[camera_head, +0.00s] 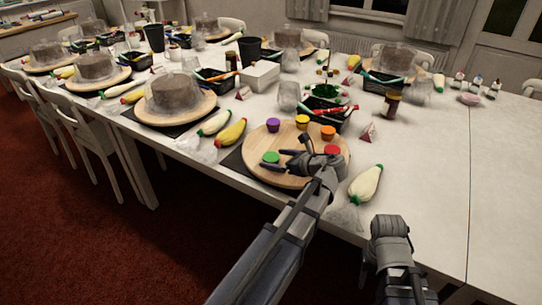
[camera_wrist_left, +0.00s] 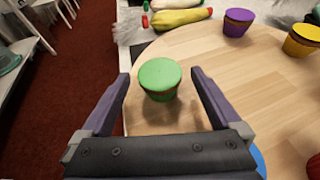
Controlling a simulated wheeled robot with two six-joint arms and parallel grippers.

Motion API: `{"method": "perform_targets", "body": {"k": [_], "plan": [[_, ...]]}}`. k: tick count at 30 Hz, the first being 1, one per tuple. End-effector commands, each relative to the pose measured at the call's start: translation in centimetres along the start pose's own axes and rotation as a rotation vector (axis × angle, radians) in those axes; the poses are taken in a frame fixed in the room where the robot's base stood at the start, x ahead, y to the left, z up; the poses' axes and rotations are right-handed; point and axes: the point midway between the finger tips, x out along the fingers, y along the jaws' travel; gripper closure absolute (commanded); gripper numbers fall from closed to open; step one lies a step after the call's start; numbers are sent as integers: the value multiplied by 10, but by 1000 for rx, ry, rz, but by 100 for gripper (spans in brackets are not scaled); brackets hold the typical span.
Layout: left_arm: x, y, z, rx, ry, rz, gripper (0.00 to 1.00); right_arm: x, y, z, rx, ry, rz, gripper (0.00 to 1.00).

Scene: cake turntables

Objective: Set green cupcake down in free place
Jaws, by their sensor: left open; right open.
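The green cupcake (camera_head: 271,157) stands upright on the left part of a round wooden turntable (camera_head: 256,138), near its edge. In the left wrist view the green cupcake (camera_wrist_left: 160,78) sits between the two spread fingers of my left gripper (camera_wrist_left: 160,88), with a gap on each side. In the head view my left gripper (camera_head: 273,161) is low over the board, open and not holding the cupcake. My right gripper (camera_head: 390,228) is by the table's front edge at the lower right, away from the turntable, with its fingertips hard to make out.
Purple (camera_head: 273,125), yellow (camera_head: 302,121), orange (camera_head: 328,132) and red (camera_head: 331,150) cupcakes stand around the board. A blue edge (camera_wrist_left: 259,161) shows beside my left gripper. Piping bags (camera_head: 365,184) lie near the turntable. The board's middle has bare wood.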

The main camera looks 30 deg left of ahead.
Motion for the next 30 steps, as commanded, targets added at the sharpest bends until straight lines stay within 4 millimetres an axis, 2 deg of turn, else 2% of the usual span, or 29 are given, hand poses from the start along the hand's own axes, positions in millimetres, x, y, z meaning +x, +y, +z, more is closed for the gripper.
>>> {"method": "perform_targets", "body": {"k": [1, 6, 12, 18, 30], "plan": [[-15, 0, 4, 2, 0, -4, 2, -9, 1, 1, 0, 0, 0, 50], [-50, 0, 4, 2, 0, -4, 2, -22, 2, 1, 0, 0, 0, 50], [-79, 0, 2, 0, 0, -2, 2, -32, 3, 2, 0, 0, 0, 50], [-91, 0, 1, 0, 0, 0, 2, -35, 3, 2, 0, 0, 0, 50], [-92, 0, 0, 0, 0, 0, 2, -35, 3, 2, 0, 0, 0, 50]]}}
